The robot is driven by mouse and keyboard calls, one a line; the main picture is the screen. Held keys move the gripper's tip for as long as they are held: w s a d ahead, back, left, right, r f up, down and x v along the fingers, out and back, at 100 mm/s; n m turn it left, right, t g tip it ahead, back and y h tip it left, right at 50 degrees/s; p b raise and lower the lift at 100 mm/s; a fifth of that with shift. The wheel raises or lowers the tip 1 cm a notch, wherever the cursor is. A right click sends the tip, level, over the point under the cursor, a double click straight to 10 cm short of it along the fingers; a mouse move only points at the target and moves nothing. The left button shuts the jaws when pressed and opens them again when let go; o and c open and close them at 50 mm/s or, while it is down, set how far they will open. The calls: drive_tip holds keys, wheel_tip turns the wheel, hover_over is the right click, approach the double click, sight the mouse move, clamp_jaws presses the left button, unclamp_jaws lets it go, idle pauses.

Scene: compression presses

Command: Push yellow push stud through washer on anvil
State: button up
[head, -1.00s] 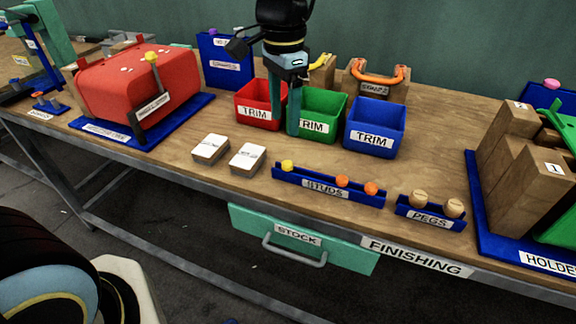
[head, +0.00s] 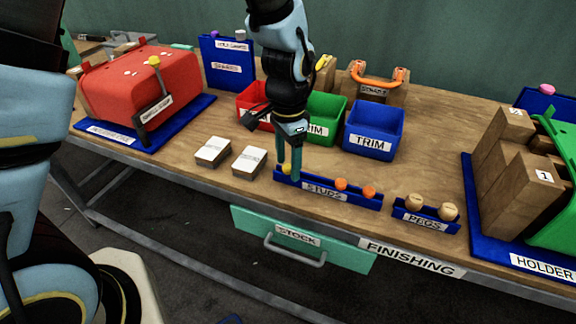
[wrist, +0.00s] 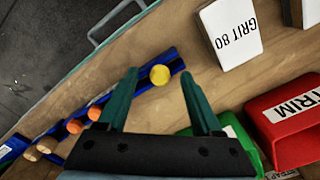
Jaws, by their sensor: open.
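The yellow push stud (wrist: 160,75) stands at one end of the blue studs rack (wrist: 103,112). In the head view the stud (head: 287,169) is mostly hidden behind my finger, at the left end of the rack (head: 314,196). My gripper (head: 287,178) points down over that end, open. In the wrist view its two fingers (wrist: 160,78) stand on either side of the stud, with gaps between; the exact height above it is hard to tell. I cannot make out the washer or the anvil in these views.
Two orange studs (head: 355,188) share the rack. A pegs rack (head: 424,215) is to its right and two white-topped grit blocks (head: 212,152) to its left. Red, green (head: 326,119) and blue (head: 374,130) trim bins stand behind. A red press (head: 138,87) is at left, a holder (head: 520,175) at right.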

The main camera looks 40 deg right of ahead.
clamp_jaws()
idle(0.5)
